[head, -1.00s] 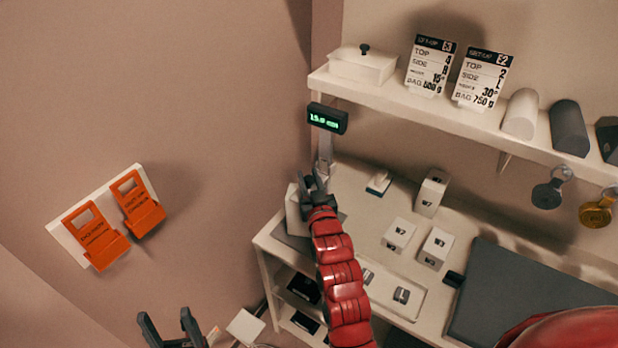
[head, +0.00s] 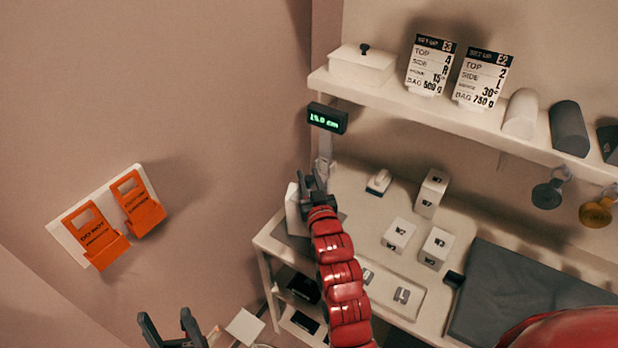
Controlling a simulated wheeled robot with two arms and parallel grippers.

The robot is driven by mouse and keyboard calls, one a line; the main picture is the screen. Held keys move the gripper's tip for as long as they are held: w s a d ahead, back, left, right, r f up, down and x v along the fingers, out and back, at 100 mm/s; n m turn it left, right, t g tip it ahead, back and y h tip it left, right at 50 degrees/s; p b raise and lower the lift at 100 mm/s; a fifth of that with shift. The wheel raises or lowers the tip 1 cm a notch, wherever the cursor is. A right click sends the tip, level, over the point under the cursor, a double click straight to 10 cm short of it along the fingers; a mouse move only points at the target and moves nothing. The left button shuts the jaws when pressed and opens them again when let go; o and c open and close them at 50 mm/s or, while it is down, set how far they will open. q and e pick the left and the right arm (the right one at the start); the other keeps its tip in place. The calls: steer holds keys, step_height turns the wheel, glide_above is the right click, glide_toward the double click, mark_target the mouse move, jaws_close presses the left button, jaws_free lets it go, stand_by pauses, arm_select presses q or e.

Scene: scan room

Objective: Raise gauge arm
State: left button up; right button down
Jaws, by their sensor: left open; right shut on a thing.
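The gauge has a small black display (head: 327,118) with green digits, too small to read surely, on top of a pale upright post (head: 325,160) at the table's back left corner. My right gripper (head: 312,182), on the red arm, is at the foot of this post, shut on what seems to be the gauge arm. The fingers mostly hide the held part. A white block (head: 293,207) stands just left of these fingers. My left gripper (head: 170,322) is open and empty at the bottom edge, well away from the gauge.
The white table (head: 375,220) holds several small boxes, a pale tray (head: 408,297) and a dark grey mat (head: 530,300). A shelf (head: 440,113) above carries a lidded box (head: 362,66), two set-up cards and rolls. Orange holders (head: 95,237) hang on the left wall.

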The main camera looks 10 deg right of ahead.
mark_target(309, 177)
stand_by(0.4)
step_height(309, 177, up, 5)
steer(key=shift+r+b, duration=0.1)
steer(key=shift+b, duration=0.45)
steer(key=shift+r, duration=0.3)
steer(key=c, duration=0.6)
jaws_free()
steer(key=shift+f, duration=0.1)
steer(key=shift+s, duration=0.1)
